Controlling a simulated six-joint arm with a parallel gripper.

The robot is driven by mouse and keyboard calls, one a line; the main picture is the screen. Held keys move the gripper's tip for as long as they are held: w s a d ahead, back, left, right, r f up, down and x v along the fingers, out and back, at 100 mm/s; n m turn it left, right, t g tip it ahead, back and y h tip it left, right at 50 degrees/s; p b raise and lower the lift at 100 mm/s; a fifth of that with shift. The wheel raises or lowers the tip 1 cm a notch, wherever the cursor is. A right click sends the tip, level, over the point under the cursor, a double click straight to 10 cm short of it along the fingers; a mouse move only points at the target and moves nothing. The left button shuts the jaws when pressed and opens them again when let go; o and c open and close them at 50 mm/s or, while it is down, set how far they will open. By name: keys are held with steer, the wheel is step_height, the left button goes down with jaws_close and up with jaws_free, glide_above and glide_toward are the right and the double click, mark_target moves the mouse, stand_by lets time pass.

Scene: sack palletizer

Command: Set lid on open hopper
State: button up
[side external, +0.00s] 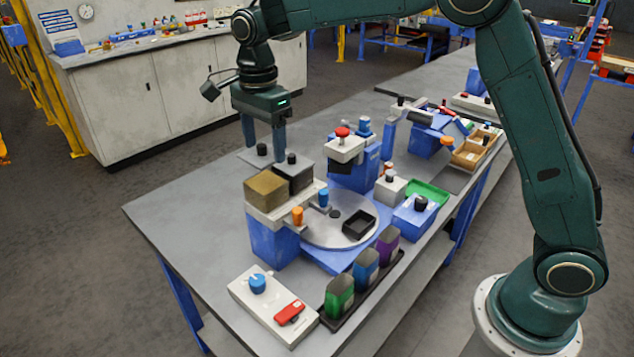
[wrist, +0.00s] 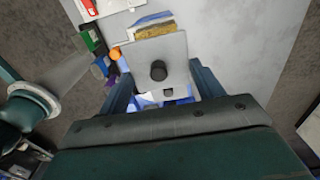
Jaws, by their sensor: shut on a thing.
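A flat grey lid (side external: 252,158) with a black knob is between the fingers of my gripper (side external: 264,152), which is shut on it. In the wrist view the lid (wrist: 180,58) fills the space between the fingers of my gripper (wrist: 163,88), with its knob facing me. The open hopper (side external: 266,190), with brown grainy contents showing at its top, is in front of the lid in the side view. It shows partly beyond the lid in the wrist view (wrist: 154,30). I cannot tell how high the lid is above the table.
A dark box topped by a grey plate with a black knob (side external: 293,175) adjoins the hopper. A round turntable (side external: 322,232) with an orange knob (side external: 297,215) beside it is to the right. Green, blue and purple containers (side external: 365,268) stand in front. The table's left part (side external: 180,215) is clear.

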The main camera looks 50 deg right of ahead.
steer(key=shift+f, duration=1.45)
steer(key=shift+f, duration=1.25)
stand_by(2.2)
steer(key=o, duration=1.1)
steer(key=shift+c, duration=0.2)
steer(key=shift+r, duration=0.2)
steer(key=shift+r, duration=3.8)
